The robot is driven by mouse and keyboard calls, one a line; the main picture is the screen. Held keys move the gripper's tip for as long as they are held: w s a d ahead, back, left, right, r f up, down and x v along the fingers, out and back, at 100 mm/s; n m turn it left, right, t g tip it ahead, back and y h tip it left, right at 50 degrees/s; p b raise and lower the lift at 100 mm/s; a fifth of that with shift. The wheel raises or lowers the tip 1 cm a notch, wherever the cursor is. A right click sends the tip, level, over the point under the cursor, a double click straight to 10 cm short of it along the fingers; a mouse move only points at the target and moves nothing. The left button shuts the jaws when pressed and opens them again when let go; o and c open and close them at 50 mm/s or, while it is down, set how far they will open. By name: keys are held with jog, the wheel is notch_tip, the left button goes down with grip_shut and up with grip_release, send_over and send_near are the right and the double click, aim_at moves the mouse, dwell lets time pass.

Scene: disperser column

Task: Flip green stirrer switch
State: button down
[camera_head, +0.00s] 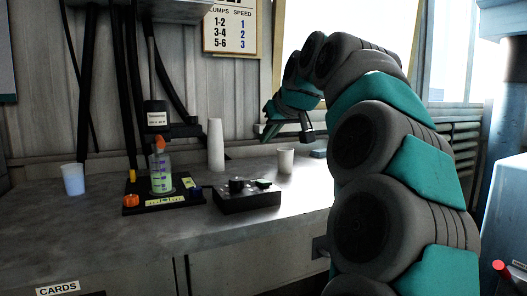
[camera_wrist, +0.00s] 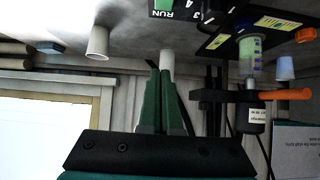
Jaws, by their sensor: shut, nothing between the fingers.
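The green switch (camera_head: 263,183) sits on top of a black control box (camera_head: 247,201), to the right of a round black knob (camera_head: 236,184). In the wrist view, which is upside down, a green part (camera_wrist: 164,5) shows at the top edge beside the word RUN; the picture edge cuts it off. My gripper (camera_head: 266,131) is above and behind the box, near the wall, apart from the switch. In the wrist view my gripper's green fingers (camera_wrist: 160,68) are together and empty.
Left of the box stands the stirrer base (camera_head: 131,208) with a beaker (camera_head: 161,180) under a motor (camera_head: 156,115). A cup stack (camera_head: 216,145), a single cup (camera_head: 286,160) and another cup (camera_head: 73,180) stand on the grey counter (camera_head: 110,240). The counter in front of the box is clear.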

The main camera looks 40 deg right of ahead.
jog(key=shift+s+a+r, duration=0.15)
jog(key=shift+s+r, duration=0.5)
jog(key=shift+r, duration=0.25)
jog(key=shift+s, duration=0.1)
